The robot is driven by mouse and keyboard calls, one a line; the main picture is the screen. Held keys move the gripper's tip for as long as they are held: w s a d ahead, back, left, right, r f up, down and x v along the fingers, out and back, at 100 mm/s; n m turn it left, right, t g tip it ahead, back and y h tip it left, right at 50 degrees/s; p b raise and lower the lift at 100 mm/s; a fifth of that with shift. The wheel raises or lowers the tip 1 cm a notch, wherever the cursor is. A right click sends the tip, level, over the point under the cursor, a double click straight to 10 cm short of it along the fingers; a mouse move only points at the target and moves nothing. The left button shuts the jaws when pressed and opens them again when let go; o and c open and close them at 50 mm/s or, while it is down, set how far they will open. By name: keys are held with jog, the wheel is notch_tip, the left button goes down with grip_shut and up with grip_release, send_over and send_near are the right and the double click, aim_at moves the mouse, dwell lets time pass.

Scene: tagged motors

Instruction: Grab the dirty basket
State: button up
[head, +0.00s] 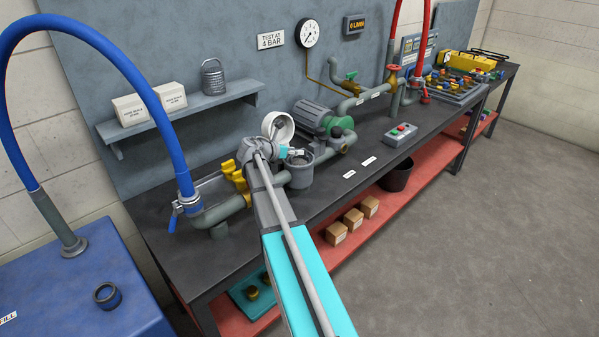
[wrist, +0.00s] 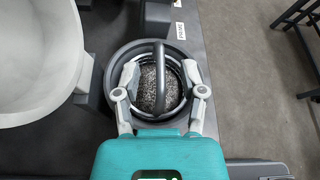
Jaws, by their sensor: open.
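The dirty basket (wrist: 160,62) sits inside the round grey strainer pot (wrist: 122,58), filled with speckled grit and with an arched handle across its top. My gripper (wrist: 160,75) is open above the pot, one finger on each side of the handle; whether the fingers touch the basket I cannot tell. In the head view my gripper (head: 288,153) is over the strainer pot (head: 300,178) on the pipe line, and the basket is mostly hidden. Another metal mesh basket (head: 213,78) with a handle stands on the wall shelf.
A white round bowl-like part (head: 278,127) is close beside my gripper; it fills the left of the wrist view (wrist: 35,60). A green-ended pump motor (head: 322,118), yellow valve handles (head: 236,176) and a blue hose (head: 130,75) are nearby. The bench front (head: 340,192) is fairly clear.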

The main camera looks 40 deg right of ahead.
jog(key=shift+x, duration=1.05)
grip_shut()
